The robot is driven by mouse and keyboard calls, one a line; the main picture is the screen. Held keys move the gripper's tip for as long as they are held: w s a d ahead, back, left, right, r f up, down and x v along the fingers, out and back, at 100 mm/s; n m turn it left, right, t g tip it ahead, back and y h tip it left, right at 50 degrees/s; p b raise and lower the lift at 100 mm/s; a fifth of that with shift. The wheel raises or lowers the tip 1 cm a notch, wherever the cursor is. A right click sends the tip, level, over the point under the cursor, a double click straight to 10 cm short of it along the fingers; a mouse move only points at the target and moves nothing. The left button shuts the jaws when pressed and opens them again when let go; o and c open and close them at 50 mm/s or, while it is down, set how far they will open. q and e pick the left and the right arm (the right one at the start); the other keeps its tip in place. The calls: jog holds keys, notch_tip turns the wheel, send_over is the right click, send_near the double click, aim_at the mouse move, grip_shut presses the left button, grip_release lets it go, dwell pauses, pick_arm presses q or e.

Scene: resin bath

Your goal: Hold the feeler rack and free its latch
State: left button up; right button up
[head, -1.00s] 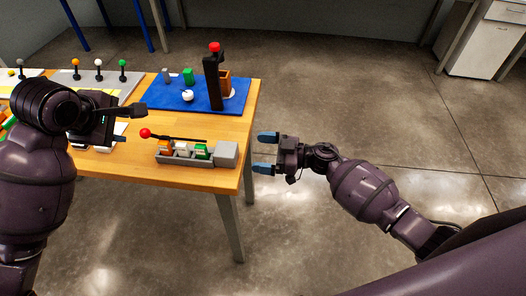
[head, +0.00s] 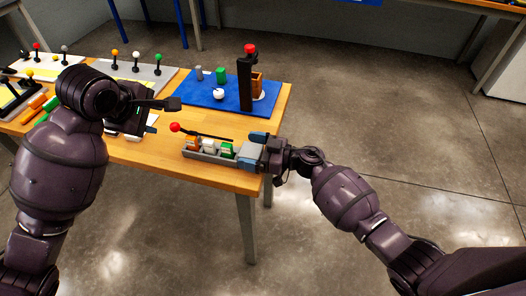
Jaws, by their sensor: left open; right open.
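The feeler rack (head: 208,157) is a grey tray near the table's front right edge, holding orange, white and green pieces, with a pale grey block (head: 251,151) at its right end. A dark lever with a red ball (head: 175,127) lies along its back; this looks like the latch. My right gripper (head: 254,150) is open, its blue fingertips on the far and near sides of the grey block. Contact with the block cannot be told. My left gripper (head: 157,116) is open above the table, left of and behind the red ball, with its near finger partly hard to make out.
A blue mat (head: 205,88) behind the rack bears a tall dark post with a red top (head: 246,80), a white ball and small blocks. A grey board with coloured knobs (head: 170,76) stands at the back left. Floor is open right of the table.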

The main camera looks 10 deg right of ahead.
jog(key=shift+w+a, duration=0.15)
jog(key=shift+a, duration=0.15)
jog(key=shift+c, duration=0.2)
jog(key=c, duration=1.1)
